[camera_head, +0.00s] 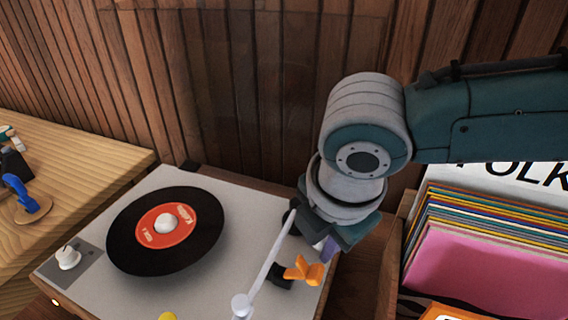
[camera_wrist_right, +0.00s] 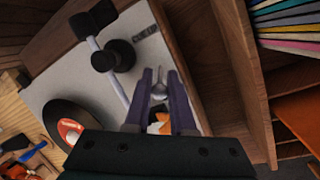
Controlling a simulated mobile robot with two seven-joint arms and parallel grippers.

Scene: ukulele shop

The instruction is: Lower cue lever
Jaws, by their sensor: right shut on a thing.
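The turntable (camera_head: 90,215) has a grey top plate and carries a black record (camera_head: 125,245) with a red label. The silver tonearm (camera_head: 268,258) runs along its right side and lies off the record. My right gripper (camera_head: 328,250) points down at the deck's right edge, beside the tonearm's pivot. In the right wrist view its two dark purple fingers (camera_wrist_right: 160,78) are closed around a small pale metallic piece, the cue lever (camera_wrist_right: 158,90). The lever is mostly hidden by the fingers. An orange piece (camera_head: 303,270) sits just in front of the gripper. My left gripper is out of view.
A crate of record sleeves (camera_head: 470,240) stands close on the right. A slatted wood wall (camera_head: 240,100) rises behind the deck. A wooden table (camera_head: 70,160) at left holds a blue object (camera_head: 20,192). The space above the record is clear.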

